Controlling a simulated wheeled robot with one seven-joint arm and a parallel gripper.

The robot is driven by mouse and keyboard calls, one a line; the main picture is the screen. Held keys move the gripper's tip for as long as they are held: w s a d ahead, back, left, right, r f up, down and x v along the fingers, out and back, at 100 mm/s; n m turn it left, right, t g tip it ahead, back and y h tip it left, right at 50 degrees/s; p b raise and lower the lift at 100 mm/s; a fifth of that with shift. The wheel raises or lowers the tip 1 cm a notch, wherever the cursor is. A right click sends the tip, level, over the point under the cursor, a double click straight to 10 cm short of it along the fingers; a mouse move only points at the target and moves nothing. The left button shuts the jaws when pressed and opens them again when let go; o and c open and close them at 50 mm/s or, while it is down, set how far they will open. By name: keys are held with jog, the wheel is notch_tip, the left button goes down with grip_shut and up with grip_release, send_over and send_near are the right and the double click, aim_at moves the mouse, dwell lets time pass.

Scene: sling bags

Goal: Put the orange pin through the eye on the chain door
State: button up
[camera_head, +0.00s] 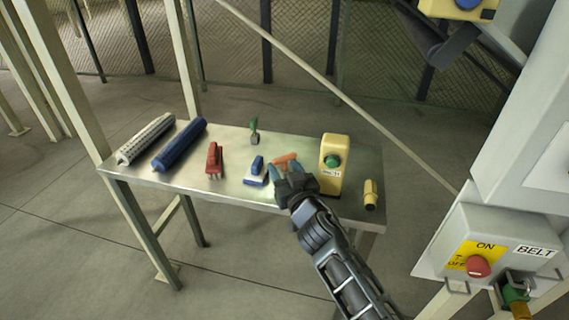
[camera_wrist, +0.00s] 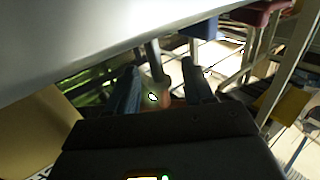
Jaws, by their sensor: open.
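The orange pin (camera_head: 287,158) lies on the metal table, just beyond my gripper's fingers in the head view. My gripper (camera_head: 282,170) is open and low over the table, between a blue-and-white tool and a yellow box. In the wrist view my gripper (camera_wrist: 160,68) shows two separated fingers with a grey rod-like thing between them. I cannot tell what that rod belongs to. A small orange-brown patch shows by the right finger's base there, but its identity is unclear. I cannot make out the chain door or its eye in either view.
Blue and white rolls lie left. A belt switch box (camera_head: 505,250) stands right.

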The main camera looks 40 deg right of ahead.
grip_shut()
dwell(0.5)
